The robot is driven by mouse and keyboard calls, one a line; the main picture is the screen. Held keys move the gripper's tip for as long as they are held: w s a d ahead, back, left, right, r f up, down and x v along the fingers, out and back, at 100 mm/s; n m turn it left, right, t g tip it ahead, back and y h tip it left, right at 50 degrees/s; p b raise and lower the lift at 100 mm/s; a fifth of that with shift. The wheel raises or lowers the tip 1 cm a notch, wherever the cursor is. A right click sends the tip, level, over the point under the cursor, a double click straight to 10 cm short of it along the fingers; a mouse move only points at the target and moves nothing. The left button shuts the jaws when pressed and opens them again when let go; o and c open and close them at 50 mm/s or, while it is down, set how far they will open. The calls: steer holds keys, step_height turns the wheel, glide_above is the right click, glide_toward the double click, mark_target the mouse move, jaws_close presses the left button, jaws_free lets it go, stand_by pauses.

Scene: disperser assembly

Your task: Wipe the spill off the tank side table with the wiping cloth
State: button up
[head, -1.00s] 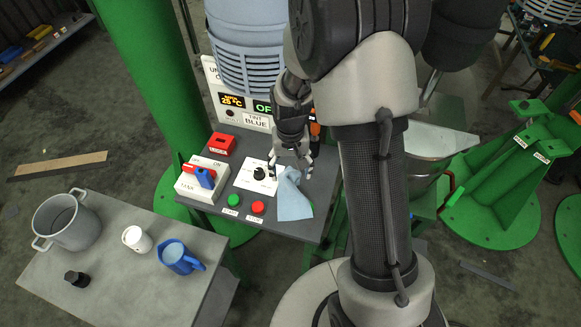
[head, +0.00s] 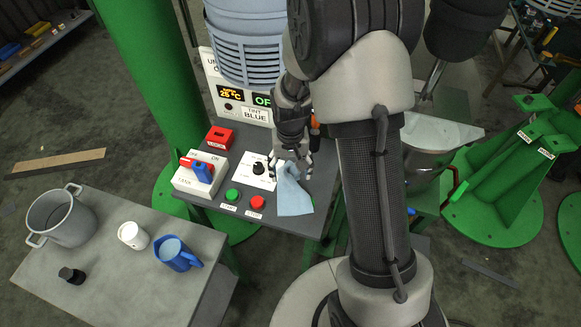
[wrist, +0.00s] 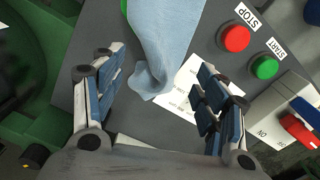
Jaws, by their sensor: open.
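The light blue wiping cloth (head: 294,198) lies crumpled on the right part of the dark control table (head: 310,221), with one peak standing up. My gripper (head: 289,172) is open, pointing down at the cloth's peak. In the wrist view, the cloth (wrist: 165,45) reaches in between the spread fingers of my gripper (wrist: 157,62), with a visible gap to each finger. I cannot make out a spill on either table in these frames. The area under the cloth is hidden.
The control table carries green (head: 232,195) and red (head: 257,202) buttons, a switch box (head: 200,174) and a red block (head: 220,138). A grey side table (head: 118,282) at left holds a pot (head: 62,217), white cup (head: 133,236), blue jug (head: 177,254) and black knob (head: 72,275).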

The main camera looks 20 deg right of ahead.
steer(key=shift+f, duration=0.25)
jaws_close()
stand_by(1.5)
stand_by(0.7)
